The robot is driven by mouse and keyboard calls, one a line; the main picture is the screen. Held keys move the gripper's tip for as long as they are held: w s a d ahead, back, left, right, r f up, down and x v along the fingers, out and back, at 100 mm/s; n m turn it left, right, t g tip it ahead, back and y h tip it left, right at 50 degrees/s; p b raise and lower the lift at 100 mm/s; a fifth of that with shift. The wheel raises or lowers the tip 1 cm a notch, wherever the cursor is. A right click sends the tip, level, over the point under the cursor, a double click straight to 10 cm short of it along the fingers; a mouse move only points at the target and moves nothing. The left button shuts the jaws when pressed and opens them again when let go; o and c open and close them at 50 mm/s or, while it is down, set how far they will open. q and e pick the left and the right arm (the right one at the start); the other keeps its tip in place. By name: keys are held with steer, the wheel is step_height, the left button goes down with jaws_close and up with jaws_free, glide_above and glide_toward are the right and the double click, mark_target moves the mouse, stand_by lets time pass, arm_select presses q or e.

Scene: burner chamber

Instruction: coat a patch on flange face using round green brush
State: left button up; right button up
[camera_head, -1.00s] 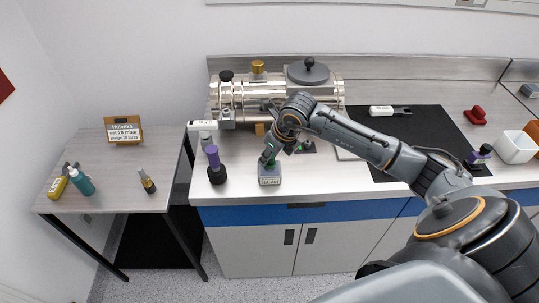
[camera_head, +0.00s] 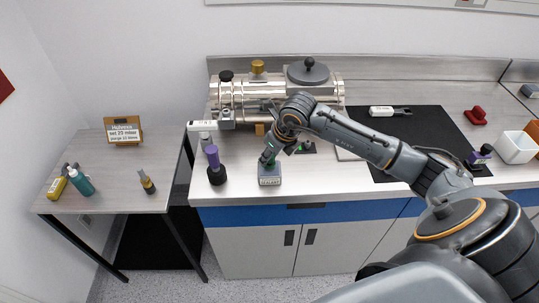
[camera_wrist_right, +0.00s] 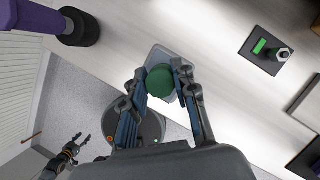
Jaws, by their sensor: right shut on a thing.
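The round green brush shows as a green knob (camera_wrist_right: 160,80) in the right wrist view, between the two fingers of my right gripper (camera_wrist_right: 170,92). The gripper is shut on it. In the head view, my right gripper (camera_head: 267,157) is low over a grey labelled holder (camera_head: 269,180) near the bench's front edge, and the green is mostly hidden. The brush's lower end is hidden in or above the holder. The shiny metal chamber (camera_head: 270,97) with its flanges lies behind. My left gripper (camera_wrist_right: 77,146) shows at the wrist view's lower left, open and empty.
A purple-handled tool (camera_head: 213,157) stands in a black base left of the holder. A dark block with a green window (camera_wrist_right: 265,48) lies to the right. A black mat (camera_head: 420,130) covers the right bench. A side table (camera_head: 110,170) carries bottles and a sign.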

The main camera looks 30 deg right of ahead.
steer(key=shift+r+p, duration=1.85)
steer(key=shift+r, duration=1.6)
steer(key=s+a+f+n+g+y+b, duration=0.1)
steer(key=s+a+n+g+b, duration=0.2)
steer(key=a+n, duration=0.6)
steer(key=s+a+f+n+g+y+b, duration=0.15)
steer(key=s+a+n+g, duration=0.35)
steer(key=n, duration=0.8)
steer(key=s+r+n+g+h+b, duration=0.1)
steer(key=s+n+h+b, duration=0.1)
steer(key=s+n, duration=0.4)
steer(key=n+h, duration=0.1)
steer(key=n, duration=0.4)
steer(key=shift+s+d+r, duration=0.2)
steer(key=shift+s+d, duration=0.1)
steer(key=shift+s, duration=0.1)
